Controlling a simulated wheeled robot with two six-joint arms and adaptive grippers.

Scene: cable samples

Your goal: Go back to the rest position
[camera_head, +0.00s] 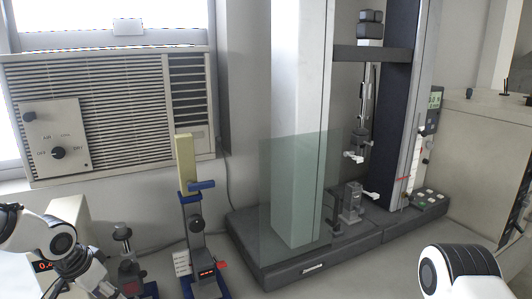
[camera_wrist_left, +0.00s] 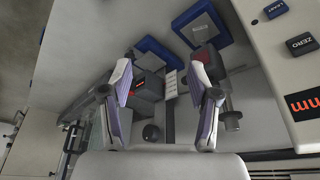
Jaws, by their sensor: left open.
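In the wrist view my left gripper (camera_wrist_left: 163,68) is open, with its two fingers spread apart and nothing held between them. Behind the fingers is a small dark gauge with a red display (camera_wrist_left: 147,84). In the head view my left arm comes in at the lower left, beside the small instruments; its fingers cannot be made out there. A white and black link of my right arm shows at the lower right of the head view, and the right gripper is outside the picture.
A blue-based thickness stand (camera_head: 195,225) and a smaller dark gauge (camera_head: 126,262) stand near my left arm. A tall testing machine (camera_head: 300,262) with a clear shield (camera_head: 290,190) stands centre right. A box with a ZERO button (camera_wrist_left: 301,44) is at the wrist view's right.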

